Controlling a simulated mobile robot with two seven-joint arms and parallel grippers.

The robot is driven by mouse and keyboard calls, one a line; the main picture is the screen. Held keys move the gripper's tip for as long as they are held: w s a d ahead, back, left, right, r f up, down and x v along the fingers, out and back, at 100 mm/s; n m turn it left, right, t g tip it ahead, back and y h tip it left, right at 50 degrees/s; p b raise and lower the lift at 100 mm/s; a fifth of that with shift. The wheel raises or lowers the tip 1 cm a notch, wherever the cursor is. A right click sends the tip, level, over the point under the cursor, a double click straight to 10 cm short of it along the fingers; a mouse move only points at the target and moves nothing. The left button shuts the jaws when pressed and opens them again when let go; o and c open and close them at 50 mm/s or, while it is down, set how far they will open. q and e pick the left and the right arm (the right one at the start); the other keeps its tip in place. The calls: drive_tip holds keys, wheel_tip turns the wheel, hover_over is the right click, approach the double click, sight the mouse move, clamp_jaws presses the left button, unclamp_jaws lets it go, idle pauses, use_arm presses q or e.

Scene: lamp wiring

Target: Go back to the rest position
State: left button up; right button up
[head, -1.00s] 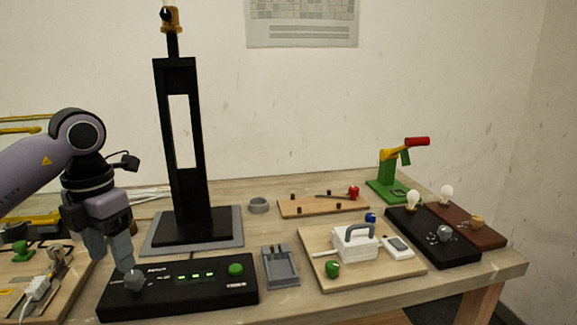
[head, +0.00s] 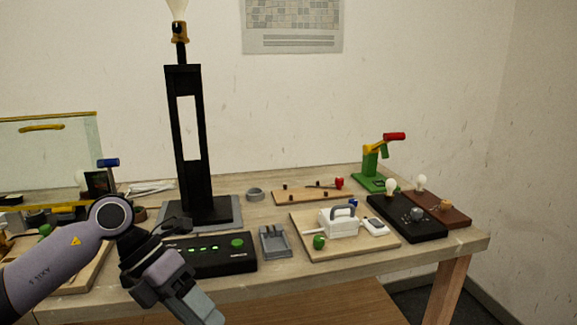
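My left gripper (head: 203,308) hangs low in the head view, in front of the table's front edge. Its fingers point down and to the right, and nothing shows between them. They overlap from this angle, so their opening is unclear. It is apart from the black control box (head: 245,262), whose left part is hidden behind my arm. The box has a green knob and several lit green lights. A tall black lamp (head: 184,130) stands upright on a grey mat (head: 160,217) behind the box, with a bulb (head: 177,8) at its top. My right gripper is not in view.
On the table (head: 275,276) stand a grey tray (head: 273,242), a board with a white handled device (head: 338,224), black and brown boards with bulbs (head: 391,187), and a green stand (head: 370,167). A board (head: 75,275) lies at left, partly behind my arm. Space before the table is clear.

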use_arm(q)
drive_tip(key=s+d+r+n+t+h+p, duration=0.1)
drive_tip(key=s+d+n+t+h, duration=0.1)
drive_tip(key=d+n+h, duration=0.3)
drive_tip(key=s+d+r+n+t+h, duration=0.1)
drive_tip(key=s+d+r+n+h, duration=0.15)
drive_tip(key=d+h, duration=0.45)
drive_tip(key=w+a+f+n+t+y+p, duration=0.1)
drive_tip(key=a+f+n+t+y, duration=0.6)
drive_tip(key=n, duration=0.5)
drive_tip(key=w+a+f+n+t+y+p, duration=0.1)
drive_tip(key=w+a+f+n+t+y, duration=0.25)
drive_tip(key=n+t, duration=0.7)
drive_tip(key=s+a+f+n+g+y, duration=0.3)
drive_tip(key=s+a+f+n+g, duration=0.1)
drive_tip(key=s+f, duration=0.4)
drive_tip(key=s+a+f+n+g+y, duration=0.4)
drive_tip(key=s+f+n, duration=0.2)
drive_tip(key=f, duration=0.4)
drive_tip(key=shift+s+f, duration=0.25)
drive_tip(key=shift+s, duration=0.65)
